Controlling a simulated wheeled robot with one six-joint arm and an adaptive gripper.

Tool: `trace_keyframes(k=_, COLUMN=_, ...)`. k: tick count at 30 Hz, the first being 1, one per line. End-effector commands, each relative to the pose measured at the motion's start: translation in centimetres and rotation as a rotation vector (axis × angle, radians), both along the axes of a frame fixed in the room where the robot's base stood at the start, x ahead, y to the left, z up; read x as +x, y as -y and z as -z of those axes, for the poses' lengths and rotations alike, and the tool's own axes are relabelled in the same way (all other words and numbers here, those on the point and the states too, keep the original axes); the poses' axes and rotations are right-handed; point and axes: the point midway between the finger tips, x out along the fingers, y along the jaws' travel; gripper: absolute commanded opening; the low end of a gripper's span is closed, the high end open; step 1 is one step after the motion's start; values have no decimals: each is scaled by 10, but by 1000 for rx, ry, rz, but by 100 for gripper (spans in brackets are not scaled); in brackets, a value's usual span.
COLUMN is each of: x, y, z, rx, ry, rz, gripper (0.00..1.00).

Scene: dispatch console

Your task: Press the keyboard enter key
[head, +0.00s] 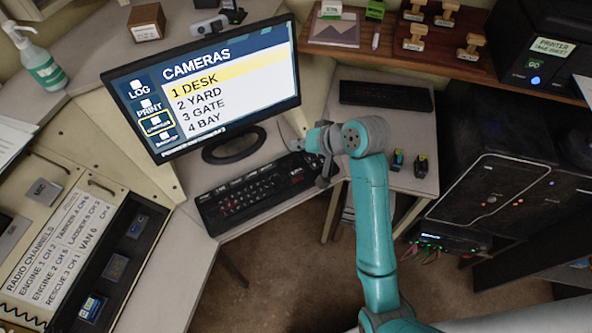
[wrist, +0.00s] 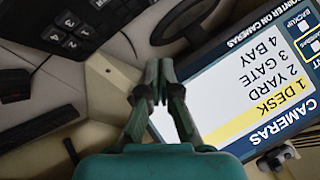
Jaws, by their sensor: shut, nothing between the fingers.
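The black keyboard (head: 240,200) lies on the desk in front of the monitor in the head view, its right end close to my gripper. Several of its dark keys (wrist: 72,30) show large at the upper left of the wrist view. I cannot tell which key is enter. My gripper (head: 297,146) is beside the monitor's right side, above the desk. In the wrist view my gripper (wrist: 158,88) is shut and empty, its tips over bare desk between keyboard and monitor. The monitor (head: 222,85) shows CAMERAS, with 1 DESK highlighted yellow.
A radio channel panel (head: 65,235) stands at the left. A sanitizer bottle (head: 42,65) is at the back left. Wooden stamps (head: 415,38) and a printer (head: 540,50) are on the shelf at the right.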

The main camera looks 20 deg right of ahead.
Motion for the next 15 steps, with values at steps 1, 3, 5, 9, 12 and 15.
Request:
trace_keyframes(k=1, x=0, y=0, z=1, rx=0, ry=0, rz=0, gripper=0)
trace_keyframes(k=3, x=0, y=0, z=3, rx=0, ry=0, rz=0, gripper=0)
trace_keyframes(k=5, x=0, y=0, z=6, rx=1, ry=0, rz=1, gripper=0)
trace_keyframes(k=9, x=-1, y=0, z=21, rx=1, ry=-3, rz=1, gripper=0)
trace_keyframes(k=12, x=-1, y=0, z=33, rx=1, ry=-2, rz=0, gripper=0)
trace_keyframes(k=15, x=-1, y=0, z=46, rx=1, ry=-4, rz=1, gripper=0)
